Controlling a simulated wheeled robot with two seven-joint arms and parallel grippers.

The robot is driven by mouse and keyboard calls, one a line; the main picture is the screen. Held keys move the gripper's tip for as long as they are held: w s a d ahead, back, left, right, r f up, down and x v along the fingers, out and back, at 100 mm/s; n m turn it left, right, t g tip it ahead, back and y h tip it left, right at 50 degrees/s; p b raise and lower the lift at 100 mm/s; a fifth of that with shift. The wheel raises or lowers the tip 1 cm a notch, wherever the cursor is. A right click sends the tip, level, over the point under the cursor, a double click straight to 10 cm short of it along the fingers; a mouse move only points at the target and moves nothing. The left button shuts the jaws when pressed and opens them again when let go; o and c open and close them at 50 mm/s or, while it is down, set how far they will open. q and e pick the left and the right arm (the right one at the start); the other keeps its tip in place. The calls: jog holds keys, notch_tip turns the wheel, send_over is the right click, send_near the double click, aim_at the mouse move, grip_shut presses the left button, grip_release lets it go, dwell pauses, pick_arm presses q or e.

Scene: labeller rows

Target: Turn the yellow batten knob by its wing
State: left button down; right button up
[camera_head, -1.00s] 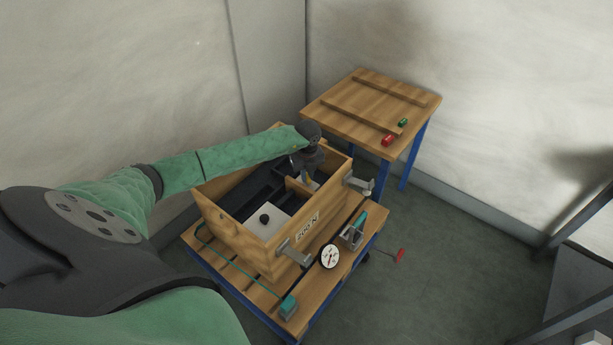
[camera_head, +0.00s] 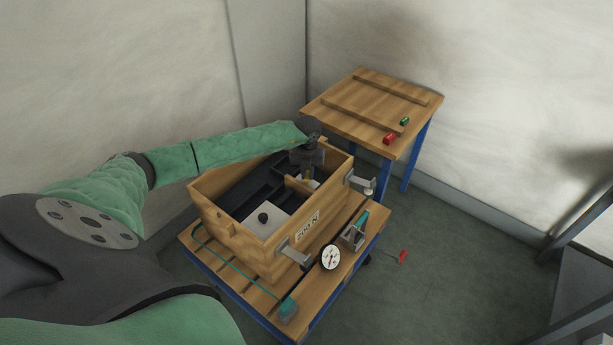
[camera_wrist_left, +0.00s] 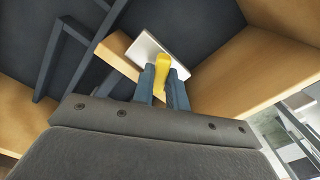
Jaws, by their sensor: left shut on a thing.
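The yellow batten knob (camera_wrist_left: 162,68) shows in the left wrist view, its wing between the two fingers of my left gripper (camera_wrist_left: 166,88). The gripper is shut on it. The knob sits beside a wooden batten (camera_wrist_left: 117,50) and a pale plate (camera_wrist_left: 160,50) inside the wooden crate (camera_head: 237,239). In the head view my left gripper (camera_head: 306,172) reaches down into the far right end of the crate and hides most of the knob. My right gripper is not in view.
The crate stands on a slatted pallet table with a round dial (camera_head: 330,257), metal brackets (camera_head: 293,252) and a teal block (camera_head: 288,309). A white plate with a black knob (camera_head: 263,217) lies inside. A second table (camera_head: 363,105) behind holds a red block (camera_head: 389,138) and green block (camera_head: 404,121).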

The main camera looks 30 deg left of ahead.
pick_arm(q)
jog(key=shift+f, duration=0.1)
dwell(0.3)
jog(key=shift+m+b, duration=1.85)
jog(key=shift+m, duration=0.75)
jog(key=c, duration=1.3)
grip_release()
